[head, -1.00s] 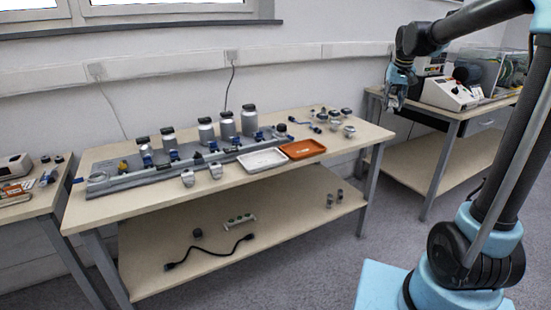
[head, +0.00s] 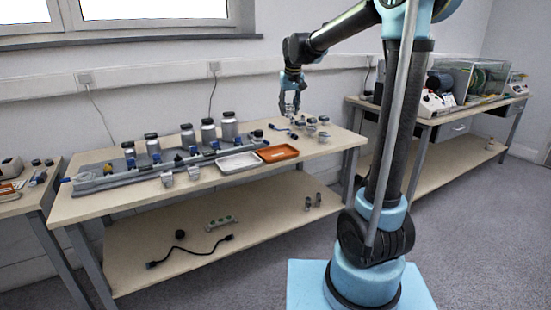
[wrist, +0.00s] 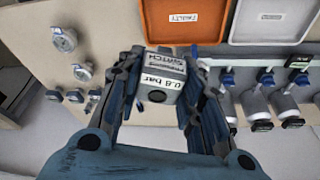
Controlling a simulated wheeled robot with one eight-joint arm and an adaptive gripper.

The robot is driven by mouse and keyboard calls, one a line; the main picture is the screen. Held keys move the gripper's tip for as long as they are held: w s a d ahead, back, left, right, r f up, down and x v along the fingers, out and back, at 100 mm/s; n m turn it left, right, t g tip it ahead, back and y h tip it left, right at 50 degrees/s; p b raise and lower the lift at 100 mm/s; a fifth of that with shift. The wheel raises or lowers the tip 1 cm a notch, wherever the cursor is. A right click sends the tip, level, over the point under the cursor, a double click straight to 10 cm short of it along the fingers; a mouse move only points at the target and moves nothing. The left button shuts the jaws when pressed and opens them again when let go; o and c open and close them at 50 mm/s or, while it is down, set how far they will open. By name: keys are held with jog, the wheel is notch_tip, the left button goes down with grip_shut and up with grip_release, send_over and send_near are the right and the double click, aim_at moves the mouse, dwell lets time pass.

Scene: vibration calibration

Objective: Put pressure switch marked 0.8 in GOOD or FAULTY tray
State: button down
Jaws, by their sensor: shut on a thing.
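My gripper (wrist: 160,105) is shut on a grey box-shaped pressure switch (wrist: 160,72) with a white "0.8 bar" label, seen in the wrist view. In the head view my gripper (head: 290,108) is above the right back part of the middle bench; the switch is too small to make out there. The orange tray (wrist: 203,36), labelled FAULTY, is in the upper middle of the wrist view. The white tray (wrist: 290,32) lies to its right, its label too small to read. Both trays, orange (head: 278,153) and white (head: 240,162), lie side by side on the bench and look empty.
A manifold rig (head: 130,175) with several upright canisters fills the left of the bench. Small gauges and fittings (head: 312,124) lie at the right end. Two grey switch-like parts (head: 193,172) stand by the front edge. Another bench (head: 440,118) with equipment stands at right.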

jog(key=w+a+f+n+y, duration=0.1)
jog(key=w+a+f+n, duration=0.1)
jog(key=a+f+n, duration=0.45)
jog(key=m, duration=0.3)
send_near(276, 153)
jog(key=shift+w+a, duration=0.45)
jog(key=shift+w, duration=0.2)
jog(key=shift+f, duration=2.35)
jog(key=c, duration=1.1)
grip_release()
jog(key=shift+f, duration=0.1)
